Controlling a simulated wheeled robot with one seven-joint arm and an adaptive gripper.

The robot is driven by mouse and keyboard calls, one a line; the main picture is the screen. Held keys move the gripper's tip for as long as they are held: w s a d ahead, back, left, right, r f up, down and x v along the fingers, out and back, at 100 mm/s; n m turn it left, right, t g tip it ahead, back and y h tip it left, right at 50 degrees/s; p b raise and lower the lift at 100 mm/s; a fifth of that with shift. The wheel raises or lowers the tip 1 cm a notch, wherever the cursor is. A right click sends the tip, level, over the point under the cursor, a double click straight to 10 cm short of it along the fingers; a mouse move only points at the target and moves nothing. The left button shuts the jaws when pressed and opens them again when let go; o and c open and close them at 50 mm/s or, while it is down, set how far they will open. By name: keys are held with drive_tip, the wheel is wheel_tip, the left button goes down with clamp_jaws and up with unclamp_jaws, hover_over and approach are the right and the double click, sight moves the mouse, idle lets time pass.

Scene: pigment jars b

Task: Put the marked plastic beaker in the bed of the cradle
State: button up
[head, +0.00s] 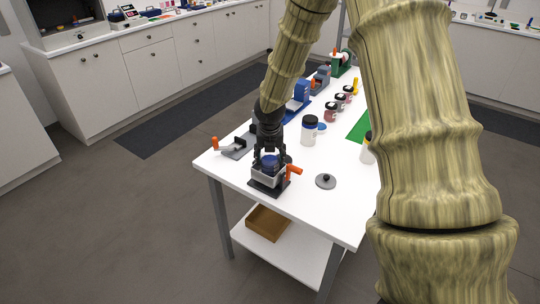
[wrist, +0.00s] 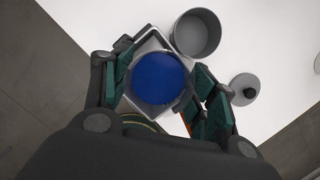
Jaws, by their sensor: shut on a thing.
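A round thing with a blue top, which I take to be the beaker (head: 269,160), is between the fingers of my gripper (head: 268,152). Its marking cannot be made out. Its blue top also shows in the wrist view (wrist: 158,78), with the fingers shut on its sides. It is upright, over or in the grey cradle (head: 265,179), which has a dark base and an orange handle (head: 294,169). The cradle's pale rim (wrist: 150,42) shows around the blue top. The fingers hide the contact, so I cannot tell whether the beaker touches the bed.
An open grey cup (wrist: 196,33) stands close beside the cradle in the wrist view. A grey knobbed lid (head: 326,182) lies to the right. A white jar (head: 309,132) and several smaller jars stand farther back. An orange-handled clamp (head: 232,148) is at left. The table's front edge is near.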

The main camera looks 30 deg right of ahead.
drive_tip(key=shift+r, duration=0.1)
drive_tip(key=o, duration=1.2)
